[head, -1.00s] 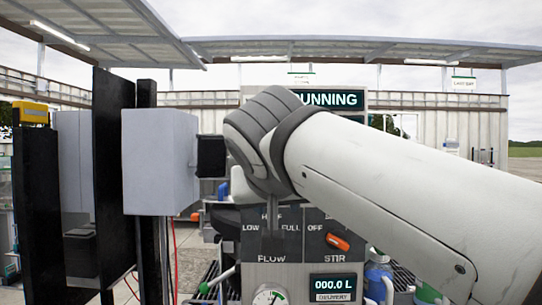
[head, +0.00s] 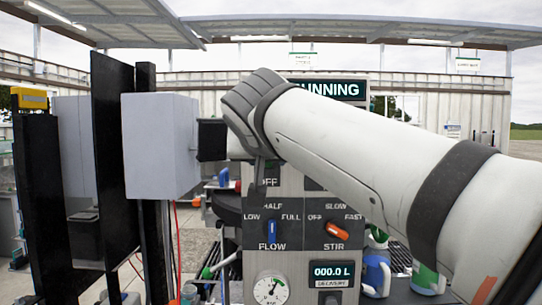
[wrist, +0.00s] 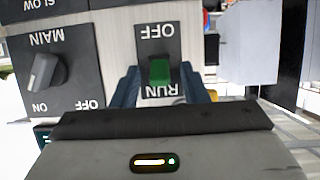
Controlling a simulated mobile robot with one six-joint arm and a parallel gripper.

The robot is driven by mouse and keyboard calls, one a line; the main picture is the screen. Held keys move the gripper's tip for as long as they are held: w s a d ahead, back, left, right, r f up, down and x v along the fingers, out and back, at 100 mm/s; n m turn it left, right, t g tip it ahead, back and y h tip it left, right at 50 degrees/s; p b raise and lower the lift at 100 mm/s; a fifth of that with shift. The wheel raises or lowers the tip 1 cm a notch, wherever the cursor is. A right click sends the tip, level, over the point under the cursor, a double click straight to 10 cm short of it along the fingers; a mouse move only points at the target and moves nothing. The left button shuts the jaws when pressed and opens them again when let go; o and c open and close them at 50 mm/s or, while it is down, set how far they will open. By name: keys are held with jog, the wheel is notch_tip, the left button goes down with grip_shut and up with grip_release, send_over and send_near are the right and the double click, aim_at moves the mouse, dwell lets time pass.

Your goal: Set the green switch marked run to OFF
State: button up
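In the wrist view the green switch (wrist: 160,72) is on a dark plate (wrist: 150,45) marked OFF and RUN, seen upside down. Its green lever leans to the RUN end. My gripper (wrist: 160,86) has its two dark blue fingers apart, one on each side of the plate's RUN end, with nothing held between them. I cannot tell whether either finger touches anything. In the head view my forearm and wrist cover the switch and the fingers. A sign reading RUNNING (head: 330,90) is partly covered by my wrist.
A MAIN knob (wrist: 42,72) is beside the green switch. Below on the panel are the blue FLOW lever (head: 271,230), the orange STIR lever (head: 338,231), a gauge (head: 270,289) and a 000.0 L display (head: 332,273). A grey box (head: 160,145) and black posts stand left.

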jog(key=shift+c, duration=0.2)
grip_shut()
jog(key=shift+f, duration=0.1)
